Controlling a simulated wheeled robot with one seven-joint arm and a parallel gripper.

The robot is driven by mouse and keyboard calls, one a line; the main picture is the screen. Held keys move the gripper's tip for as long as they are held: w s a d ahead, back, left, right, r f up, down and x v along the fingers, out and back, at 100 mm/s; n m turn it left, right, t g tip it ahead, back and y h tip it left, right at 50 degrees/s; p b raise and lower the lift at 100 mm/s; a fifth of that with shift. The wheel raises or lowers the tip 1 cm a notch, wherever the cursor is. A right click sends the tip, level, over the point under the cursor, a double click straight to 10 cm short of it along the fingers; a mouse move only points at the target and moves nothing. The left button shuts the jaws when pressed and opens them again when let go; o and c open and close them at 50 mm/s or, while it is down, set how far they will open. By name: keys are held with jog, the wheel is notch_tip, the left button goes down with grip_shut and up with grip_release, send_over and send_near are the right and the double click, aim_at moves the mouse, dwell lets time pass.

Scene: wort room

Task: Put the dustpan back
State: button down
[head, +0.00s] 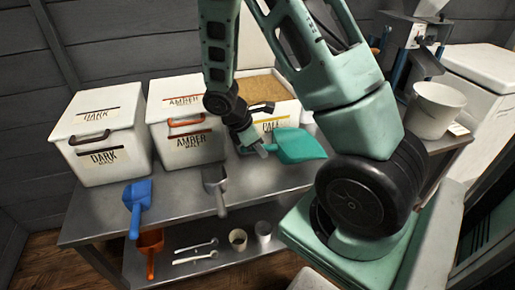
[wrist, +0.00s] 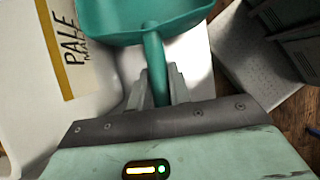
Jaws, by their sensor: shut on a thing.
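A teal dustpan (head: 299,147), a wide scoop-shaped pan with a short handle, is in my gripper (head: 259,147) in front of the pale malt bin (head: 268,120). In the wrist view my gripper (wrist: 159,85) is shut on the handle of the dustpan (wrist: 150,18). The pan points away from the fingers, and its far end is cut off by the top of that view. In the head view the dustpan appears above the steel table (head: 185,195), near its right part. I cannot tell whether it touches the bin. My arm hides part of the bin and the area to its right.
White dark malt (head: 98,160) and amber malt (head: 186,150) bins stand left on the table. A blue scoop (head: 138,193) and a grey scoop (head: 215,180) lie near its front edge. The lower shelf holds an orange scoop (head: 150,243) and cups. A white bucket (head: 434,110) stands right.

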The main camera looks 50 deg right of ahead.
jog(key=shift+f+b, duration=3.1)
jog(key=shift+b, duration=0.05)
jog(key=c, duration=1.2)
grip_release()
